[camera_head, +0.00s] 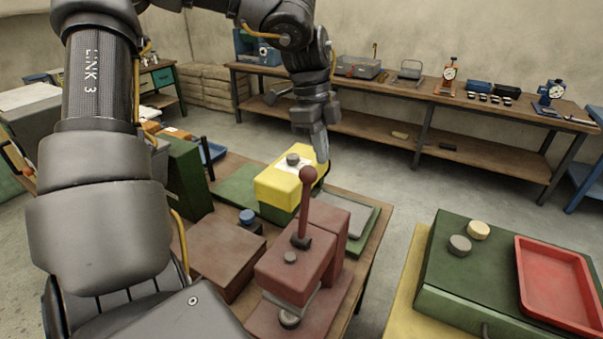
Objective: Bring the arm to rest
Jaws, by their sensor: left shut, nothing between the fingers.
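My left arm comes in from the left and arches over the top of the head view. Its gripper (319,140) points down and is shut and empty, above and just behind the right end of a yellow box (285,188). The fingertips look close to the box's far edge; whether they touch it I cannot tell. A grey round piece (293,159) sits on a white label on the box's top. My right gripper is not in view.
A dark red press with a ball-topped lever (308,176) stands in front of the yellow box on the wooden table. A green case (450,287) with a red tray (558,284) lies at right. A long workbench (420,88) lines the back wall. Floor between is clear.

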